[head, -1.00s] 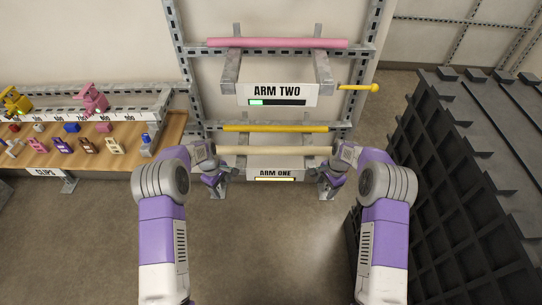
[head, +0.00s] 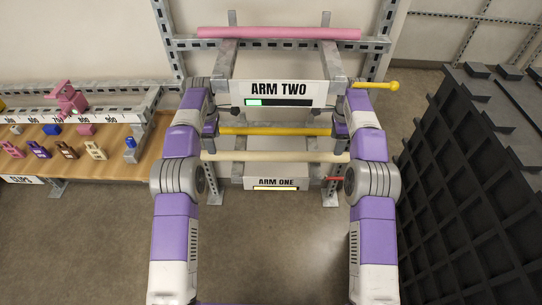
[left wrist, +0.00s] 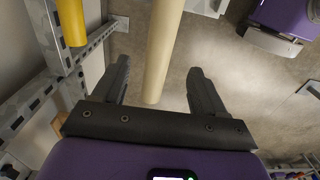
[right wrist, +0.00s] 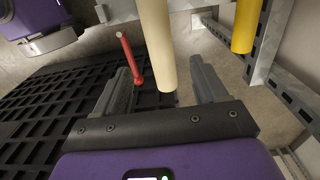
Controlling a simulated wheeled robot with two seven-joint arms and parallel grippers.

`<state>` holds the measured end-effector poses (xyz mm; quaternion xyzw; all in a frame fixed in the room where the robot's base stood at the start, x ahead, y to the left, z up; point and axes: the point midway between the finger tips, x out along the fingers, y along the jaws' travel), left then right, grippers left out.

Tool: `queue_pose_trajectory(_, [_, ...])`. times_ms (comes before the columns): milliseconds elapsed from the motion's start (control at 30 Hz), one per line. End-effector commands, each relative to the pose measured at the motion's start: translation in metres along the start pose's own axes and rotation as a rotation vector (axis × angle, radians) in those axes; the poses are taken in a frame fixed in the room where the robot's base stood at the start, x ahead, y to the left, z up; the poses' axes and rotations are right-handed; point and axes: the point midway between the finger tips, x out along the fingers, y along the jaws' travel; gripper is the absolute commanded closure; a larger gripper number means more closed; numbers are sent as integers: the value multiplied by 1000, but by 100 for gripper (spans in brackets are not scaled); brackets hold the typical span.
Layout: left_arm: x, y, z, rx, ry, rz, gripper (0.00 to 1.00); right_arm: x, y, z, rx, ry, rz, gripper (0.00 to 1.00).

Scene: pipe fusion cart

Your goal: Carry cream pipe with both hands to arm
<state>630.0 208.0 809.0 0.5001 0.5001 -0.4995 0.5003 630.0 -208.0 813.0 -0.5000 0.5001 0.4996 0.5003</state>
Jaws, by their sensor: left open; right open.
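The cream pipe (head: 276,156) lies level across the lower rack, above the ARM ONE sign (head: 276,183). My left gripper (head: 211,135) is near its left end and my right gripper (head: 339,135) near its right end. In the left wrist view the cream pipe (left wrist: 163,45) shows between the open fingers (left wrist: 160,85). In the right wrist view the pipe (right wrist: 157,40) also shows between the open fingers (right wrist: 165,80). Neither gripper is closed on it; whether it touches a finger cannot be told.
A yellow pipe (head: 275,131) lies just behind the cream one. The ARM TWO sign (head: 279,93) and a pink pipe (head: 279,33) are above. A red peg (right wrist: 131,58) sticks out at lower right. A black crate (head: 465,170) stands right; a clip shelf (head: 110,160) stands left.

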Motion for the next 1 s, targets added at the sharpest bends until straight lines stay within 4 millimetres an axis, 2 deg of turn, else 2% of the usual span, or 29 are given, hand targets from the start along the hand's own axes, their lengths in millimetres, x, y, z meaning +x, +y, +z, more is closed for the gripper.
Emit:
queue_pose_trajectory(300, [45, -1, 0, 0, 0, -4, 28, 45, 1, 0, 0, 0, 5, 28])
queue_pose_trajectory(500, [67, 0, 0, 0, 0, -2, 28, 67, 0, 0, 0, 0, 2, 28])
queue_pose_trajectory(900, [74, 0, 0, 1, 0, -1, 28, 74, 0, 0, -1, 0, 0, 28])
queue_pose_trajectory(1000, [74, 0, 0, 1, 0, -1, 44, 74, 0, 0, -1, 0, 0, 44])
